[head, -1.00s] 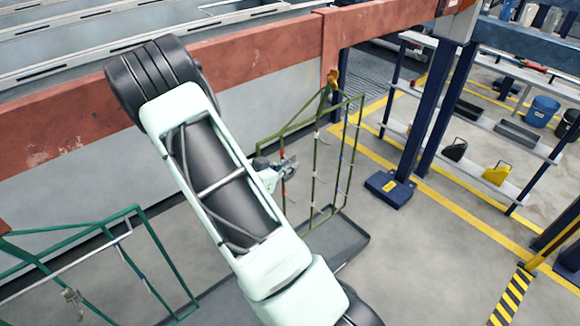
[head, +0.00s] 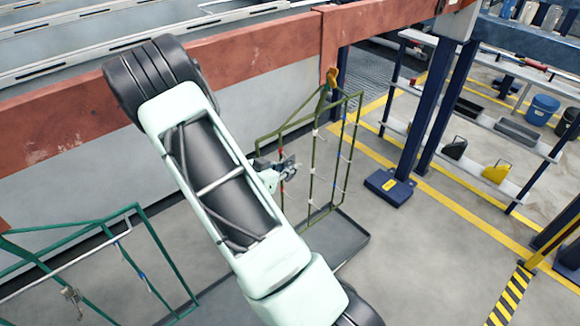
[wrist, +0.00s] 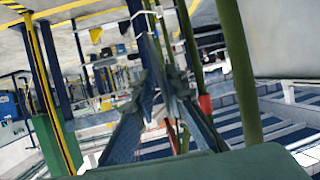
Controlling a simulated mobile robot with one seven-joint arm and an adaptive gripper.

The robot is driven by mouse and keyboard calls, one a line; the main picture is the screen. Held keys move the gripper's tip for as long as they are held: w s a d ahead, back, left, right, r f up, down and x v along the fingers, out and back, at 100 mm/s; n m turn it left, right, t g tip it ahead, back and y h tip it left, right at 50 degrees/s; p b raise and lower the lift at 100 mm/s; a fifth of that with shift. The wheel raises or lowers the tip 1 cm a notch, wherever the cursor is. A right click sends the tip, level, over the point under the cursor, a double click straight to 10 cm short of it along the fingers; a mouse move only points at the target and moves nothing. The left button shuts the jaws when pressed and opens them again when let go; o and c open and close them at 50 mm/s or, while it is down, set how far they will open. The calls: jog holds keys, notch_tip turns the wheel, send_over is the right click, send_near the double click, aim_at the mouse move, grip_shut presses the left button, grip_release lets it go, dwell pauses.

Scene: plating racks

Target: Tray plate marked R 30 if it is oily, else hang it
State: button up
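My gripper (head: 284,170) is at the left side of an olive-green hanging rack (head: 313,130), close to its thin rods. In the wrist view the two dark fingers of my gripper (wrist: 160,68) converge with their tips close together. Thin rods and pale clips of the rack lie behind and around the tips. I cannot tell whether anything is between the fingers. No plate with a readable R 30 mark shows, and no oil can be made out.
The olive rack hangs from a red beam (head: 250,50) above a dark grey floor tray (head: 345,243). A green rack (head: 135,212) with a small metal piece (head: 72,296) hangs at the lower left. Blue posts (head: 445,110) and shelves stand right. A yellow-black barrier (head: 512,297) is lower right.

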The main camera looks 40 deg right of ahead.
jog(key=shift+o, duration=1.1)
